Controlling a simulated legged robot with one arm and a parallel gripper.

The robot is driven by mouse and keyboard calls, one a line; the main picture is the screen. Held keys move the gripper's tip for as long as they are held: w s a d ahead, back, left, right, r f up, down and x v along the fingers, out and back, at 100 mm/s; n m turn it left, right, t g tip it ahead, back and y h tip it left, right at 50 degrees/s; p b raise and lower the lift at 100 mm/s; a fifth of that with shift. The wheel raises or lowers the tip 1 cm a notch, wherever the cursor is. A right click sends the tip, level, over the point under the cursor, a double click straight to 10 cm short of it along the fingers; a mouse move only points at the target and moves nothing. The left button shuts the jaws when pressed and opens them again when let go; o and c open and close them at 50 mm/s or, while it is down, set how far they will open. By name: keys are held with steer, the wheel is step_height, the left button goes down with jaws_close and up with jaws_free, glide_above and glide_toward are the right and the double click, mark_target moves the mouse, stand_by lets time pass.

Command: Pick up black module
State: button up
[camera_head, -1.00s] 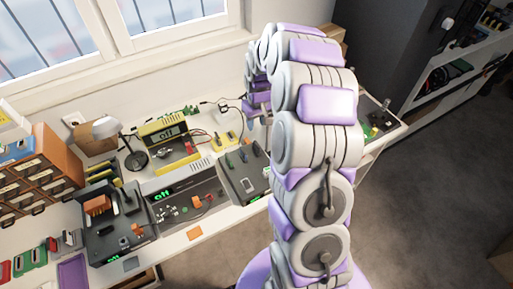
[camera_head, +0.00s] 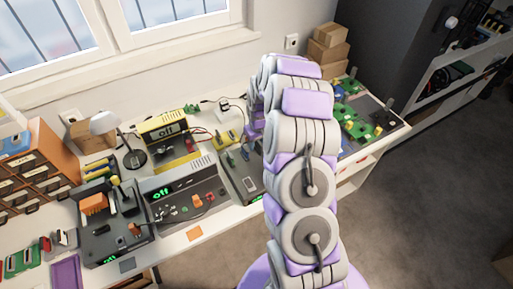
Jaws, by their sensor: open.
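I cannot tell for sure which thing is the black module. A black upright part (camera_head: 128,203) stands on the dark device (camera_head: 112,237) at the left of the bench, beside an orange block (camera_head: 93,204). Another small dark part (camera_head: 386,103) stands upright at the far right of the bench, by green boards (camera_head: 362,127). My arm rises through the middle of the view and bends away towards the bench. My gripper is hidden behind my own arm links, so its fingers and what lies between them do not show.
The white bench (camera_head: 178,245) runs along the window wall. A yellow meter (camera_head: 165,134), a grey device (camera_head: 185,192) reading "off" and an orange drawer cabinet (camera_head: 35,165) stand on it. Cardboard boxes (camera_head: 328,48) are stacked at the back right. The floor at right is clear.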

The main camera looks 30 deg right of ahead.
steer(key=shift+d+f, duration=0.3)
steer(key=shift+d, duration=0.55)
steer(key=shift+c, duration=0.7)
steer(key=shift+a, duration=0.5)
steer(key=c, duration=0.5)
steer(key=shift+c, duration=0.5)
steer(key=shift+d, duration=0.15)
jaws_close()
